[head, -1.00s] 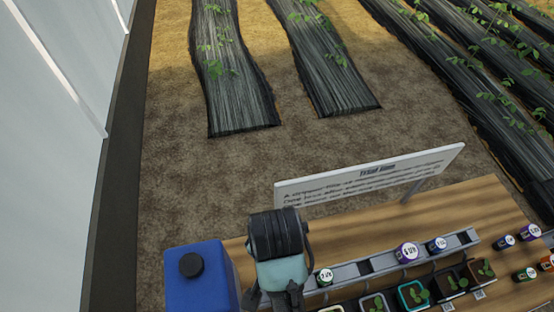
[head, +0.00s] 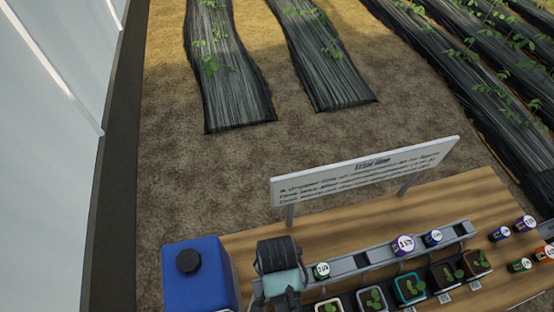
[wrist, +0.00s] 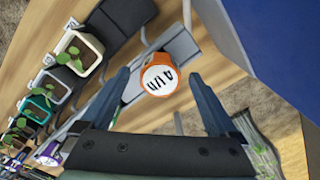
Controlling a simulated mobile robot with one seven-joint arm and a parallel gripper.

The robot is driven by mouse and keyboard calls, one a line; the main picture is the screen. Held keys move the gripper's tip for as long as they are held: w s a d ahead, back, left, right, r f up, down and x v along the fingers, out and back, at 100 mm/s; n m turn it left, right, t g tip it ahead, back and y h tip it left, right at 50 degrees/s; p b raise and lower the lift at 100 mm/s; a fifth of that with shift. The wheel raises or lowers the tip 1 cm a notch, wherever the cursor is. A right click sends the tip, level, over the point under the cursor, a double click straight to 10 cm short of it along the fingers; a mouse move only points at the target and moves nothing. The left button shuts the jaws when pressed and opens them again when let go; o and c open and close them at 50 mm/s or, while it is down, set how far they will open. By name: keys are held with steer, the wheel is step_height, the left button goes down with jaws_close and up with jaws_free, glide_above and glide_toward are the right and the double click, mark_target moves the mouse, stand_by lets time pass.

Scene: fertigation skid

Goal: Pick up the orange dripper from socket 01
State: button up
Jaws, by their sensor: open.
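The orange dripper (wrist: 161,77) shows in the wrist view with a white top marked "4 l/h". It sits at the grey rail (wrist: 182,50), between and beyond my two open fingers, with no finger visibly touching it. In the head view my gripper (head: 284,298) is over the left end of the rail (head: 345,265), beside the blue tank, and the orange dripper is hidden there. In the wrist view my gripper (wrist: 165,95) is open and empty. No socket number is readable.
A blue tank (head: 200,278) stands close left of my gripper. A green dripper (head: 322,270) and purple dripper (head: 404,245) sit in the rail. Potted seedlings (head: 410,290) line its front. A sign (head: 365,172) stands behind. Loose drippers (head: 525,223) lie at the right.

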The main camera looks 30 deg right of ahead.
steer(key=shift+f, duration=0.75)
steer(key=shift+c, duration=0.3)
steer(key=c, duration=1.4)
steer(key=shift+r, duration=0.1)
